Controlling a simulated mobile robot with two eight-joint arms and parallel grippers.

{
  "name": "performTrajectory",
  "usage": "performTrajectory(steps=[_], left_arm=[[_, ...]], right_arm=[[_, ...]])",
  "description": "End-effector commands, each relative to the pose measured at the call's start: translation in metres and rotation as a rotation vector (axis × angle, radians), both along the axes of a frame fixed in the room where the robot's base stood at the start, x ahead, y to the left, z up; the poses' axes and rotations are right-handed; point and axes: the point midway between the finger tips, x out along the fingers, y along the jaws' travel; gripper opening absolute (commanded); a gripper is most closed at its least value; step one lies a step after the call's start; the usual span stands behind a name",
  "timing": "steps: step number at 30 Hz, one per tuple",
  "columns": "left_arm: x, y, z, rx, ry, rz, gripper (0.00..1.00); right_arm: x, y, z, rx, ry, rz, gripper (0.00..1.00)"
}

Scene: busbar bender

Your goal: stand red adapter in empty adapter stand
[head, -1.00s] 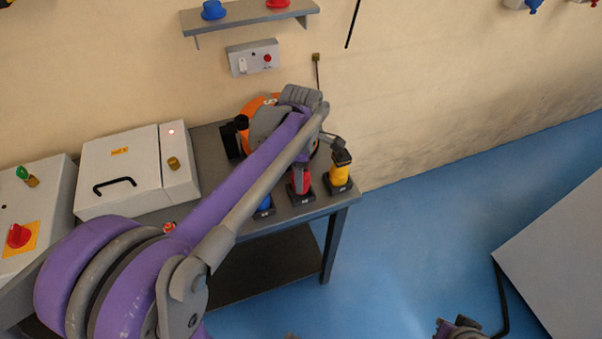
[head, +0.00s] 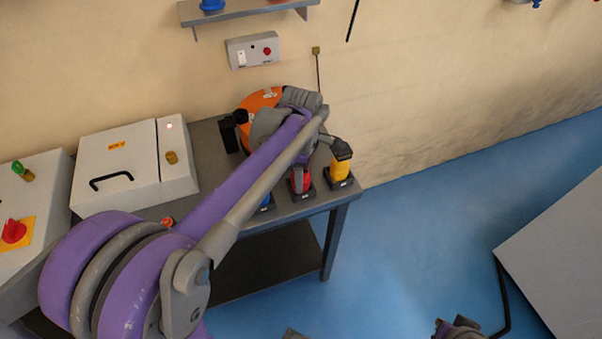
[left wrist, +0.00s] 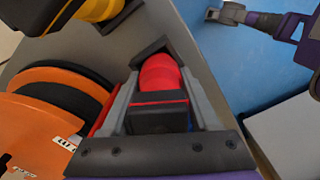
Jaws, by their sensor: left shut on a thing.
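The red adapter (head: 299,181) is upright at a small black stand (head: 303,193) on the dark table; it also shows in the left wrist view (left wrist: 160,78), with its black end towards the camera. My left gripper (left wrist: 160,92) is shut on it, a grey finger on each side. Its far end meets the black stand in the wrist view; how deep it sits is hidden. In the head view my forearm and wrist cover most of this gripper. Part of my right gripper (left wrist: 232,14) shows in the left wrist view, its opening unclear.
A yellow adapter (head: 340,171) stands to the right in its own stand; a blue one (head: 266,200) is partly hidden to the left. An orange round device (head: 259,104) is behind. A grey box (head: 118,170) is left.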

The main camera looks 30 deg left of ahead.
Motion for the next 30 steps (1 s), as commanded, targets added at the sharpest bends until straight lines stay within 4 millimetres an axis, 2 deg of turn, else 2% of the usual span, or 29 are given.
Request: performTrajectory(steps=[5,6,12,23,26,30], left_arm=[[0.000,0.000,-0.005,0.000,0.000,0.000,0.00],[0.000,0.000,-0.005,0.000,0.000,0.000,0.63],[0.000,0.000,-0.004,0.000,0.000,0.000,0.96],[0.000,0.000,0.001,0.000,0.000,0.000,0.96],[0.000,0.000,0.014,0.000,-0.001,0.000,0.96],[0.000,0.000,0.043,0.000,-0.001,0.000,0.96]], right_arm=[[-0.001,0.000,-0.004,0.000,0.002,0.000,0.00],[-0.001,0.000,-0.004,0.000,0.002,0.000,0.00],[-0.001,0.000,-0.003,0.000,0.001,0.000,0.00],[-0.001,0.000,-0.002,0.000,0.001,0.000,0.00],[0.000,0.000,-0.001,0.000,0.000,0.000,0.00],[0.000,0.000,0.002,0.000,-0.001,0.000,0.00]])
